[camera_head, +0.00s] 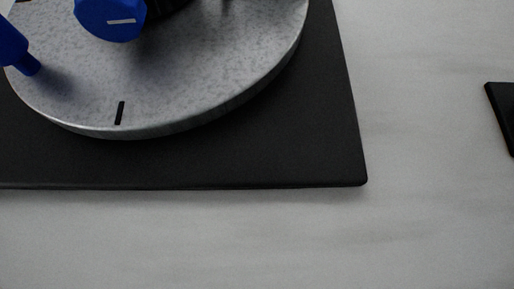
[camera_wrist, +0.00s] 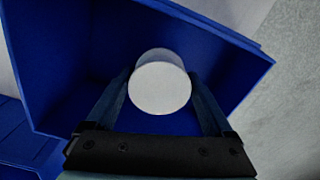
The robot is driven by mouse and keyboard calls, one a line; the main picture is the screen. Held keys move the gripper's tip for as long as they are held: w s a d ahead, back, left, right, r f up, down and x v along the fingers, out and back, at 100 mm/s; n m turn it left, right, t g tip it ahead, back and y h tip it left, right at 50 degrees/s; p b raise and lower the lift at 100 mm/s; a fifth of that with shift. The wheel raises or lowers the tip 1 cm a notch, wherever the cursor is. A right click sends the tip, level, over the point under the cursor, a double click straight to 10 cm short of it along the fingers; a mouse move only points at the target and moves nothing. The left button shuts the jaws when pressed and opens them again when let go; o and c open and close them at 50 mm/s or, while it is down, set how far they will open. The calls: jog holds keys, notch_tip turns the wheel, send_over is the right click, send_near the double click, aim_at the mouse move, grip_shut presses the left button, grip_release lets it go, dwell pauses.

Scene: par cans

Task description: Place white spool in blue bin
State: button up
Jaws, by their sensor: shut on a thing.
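In the wrist view, my gripper (camera_wrist: 160,80) is shut on the white spool (camera_wrist: 160,90), with one finger on each side of it. The spool shows its round, pale end toward the camera. The blue bin (camera_wrist: 230,40) lies behind the spool and fingers, and its walls frame them on the left, top and right. The spool appears over or inside the bin's opening; I cannot tell how far it is from the floor of the bin. The head view shows no spool, bin or gripper.
More blue bin-like surfaces (camera_wrist: 20,140) show at the lower left of the wrist view. A grey speckled surface (camera_wrist: 290,90) lies right of the bin. In the head view, the pale floor (camera_head: 420,220) is clear, with a dark flat object (camera_head: 503,115) at the right edge.

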jog(key=shift+f+b, duration=0.85)
jog(key=shift+f, duration=0.6)
jog(key=shift+f, duration=0.15)
jog(key=o, duration=1.3)
notch_tip(320, 180, up, 12)
jog(key=p, duration=0.7)
jog(key=shift+p, duration=0.35)
jog(key=shift+s, duration=0.1)
